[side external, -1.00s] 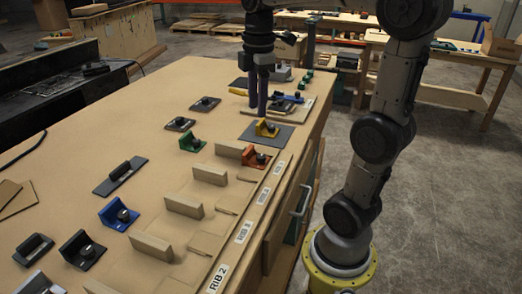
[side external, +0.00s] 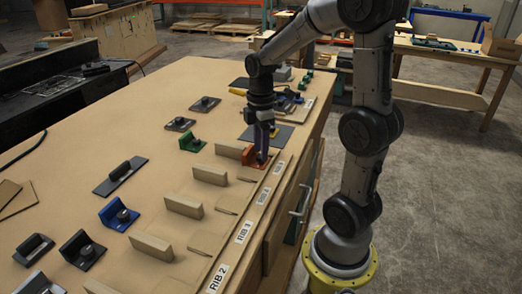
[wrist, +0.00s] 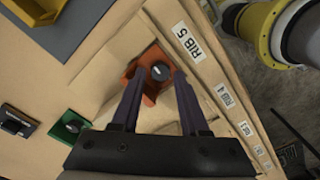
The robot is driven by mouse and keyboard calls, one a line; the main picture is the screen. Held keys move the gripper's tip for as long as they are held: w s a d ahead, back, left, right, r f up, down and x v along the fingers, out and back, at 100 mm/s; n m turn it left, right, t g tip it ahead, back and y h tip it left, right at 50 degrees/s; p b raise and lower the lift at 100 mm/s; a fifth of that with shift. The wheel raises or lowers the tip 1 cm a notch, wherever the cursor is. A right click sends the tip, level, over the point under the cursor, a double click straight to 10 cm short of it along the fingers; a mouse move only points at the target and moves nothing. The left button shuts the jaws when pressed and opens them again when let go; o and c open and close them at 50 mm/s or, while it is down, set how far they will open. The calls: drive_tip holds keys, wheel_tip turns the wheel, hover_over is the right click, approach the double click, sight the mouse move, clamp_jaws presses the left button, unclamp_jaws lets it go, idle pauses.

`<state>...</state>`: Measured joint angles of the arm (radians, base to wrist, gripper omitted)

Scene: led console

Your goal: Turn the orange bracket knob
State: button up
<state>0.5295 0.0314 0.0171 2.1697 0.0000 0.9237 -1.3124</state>
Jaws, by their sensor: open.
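The orange bracket (side external: 250,156) stands near the table's right edge, beside a wooden rib block, and is partly hidden by my gripper in the side view. In the wrist view the orange bracket (wrist: 134,75) carries a round black knob (wrist: 160,71) with a pale mark on top. My gripper (wrist: 160,80) is open, with its two dark purple fingers reaching toward the bracket, one on each side of the knob in the picture. I cannot tell whether the fingers touch the knob. In the side view my gripper (side external: 262,158) points down at the bracket.
A green bracket (side external: 192,142) and a blue bracket (side external: 118,215) stand farther left on the table. Wooden blocks (side external: 183,206) line the right side near the label strip (side external: 243,231). A yellow bracket (wrist: 40,10) on a grey plate lies close by.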

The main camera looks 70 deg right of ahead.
drive_tip(key=shift+f, duration=0.6)
clamp_jaws()
